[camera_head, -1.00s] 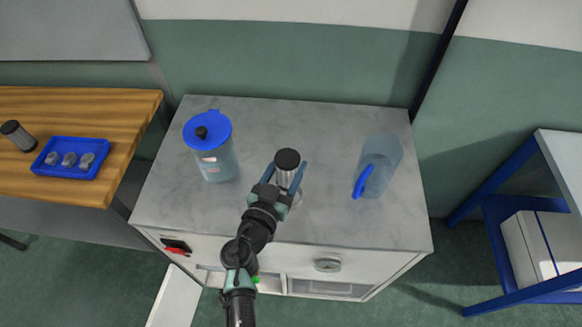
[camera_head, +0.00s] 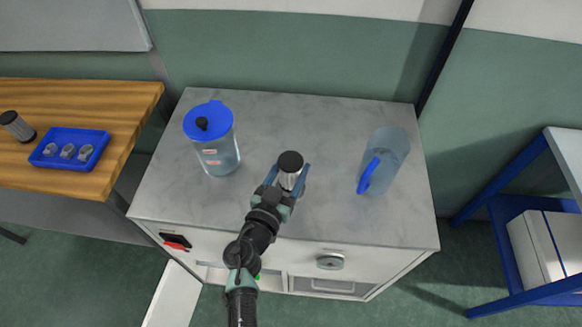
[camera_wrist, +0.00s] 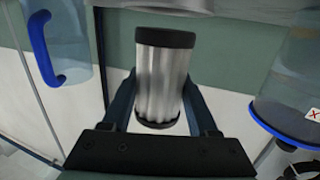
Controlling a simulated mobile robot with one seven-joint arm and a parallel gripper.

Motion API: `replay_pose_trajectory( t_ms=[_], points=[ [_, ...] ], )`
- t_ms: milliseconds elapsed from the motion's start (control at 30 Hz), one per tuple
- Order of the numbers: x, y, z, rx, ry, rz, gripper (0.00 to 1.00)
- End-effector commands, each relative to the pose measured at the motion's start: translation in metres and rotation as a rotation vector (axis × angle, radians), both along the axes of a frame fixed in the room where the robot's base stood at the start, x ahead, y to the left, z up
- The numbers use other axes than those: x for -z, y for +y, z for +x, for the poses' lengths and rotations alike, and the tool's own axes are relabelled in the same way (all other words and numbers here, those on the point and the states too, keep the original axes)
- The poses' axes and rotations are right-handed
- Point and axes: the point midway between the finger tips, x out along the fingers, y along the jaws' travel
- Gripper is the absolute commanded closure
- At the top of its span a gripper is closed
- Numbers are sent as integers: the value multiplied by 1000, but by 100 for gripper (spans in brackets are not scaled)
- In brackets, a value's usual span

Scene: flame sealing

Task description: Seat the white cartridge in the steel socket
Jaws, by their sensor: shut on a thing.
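My gripper (camera_head: 289,178) is shut on a silvery cylinder with black end caps (camera_head: 291,162), above the grey counter. In the wrist view the cylinder (camera_wrist: 162,80) stands roughly upright between the two fingers (camera_wrist: 162,108). It looks metallic rather than plain white, so I cannot tell if it is the white cartridge. A similar grey, black-capped cylinder (camera_head: 17,126) lies on the wooden table. No steel socket is clearly visible around the held cylinder. A round steel fitting (camera_head: 330,262) is on the cabinet front. The cylinder's clearance above the counter cannot be judged.
A blue-lidded clear container (camera_head: 218,158) stands left on the counter (camera_head: 270,115). A clear jug with a blue handle (camera_head: 388,160) stands right. A blue tray (camera_head: 45,160) of small grey parts is on the wooden table (camera_head: 110,100). The counter's back middle is clear.

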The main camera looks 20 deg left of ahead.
Motion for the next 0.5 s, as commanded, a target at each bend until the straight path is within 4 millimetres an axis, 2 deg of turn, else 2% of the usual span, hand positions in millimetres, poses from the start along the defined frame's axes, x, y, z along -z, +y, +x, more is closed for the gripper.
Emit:
replay_pose_trajectory(
  t_ms=[500],
  points=[
    [4, 0, 0, 0, 0, 1, 100]
  ],
)
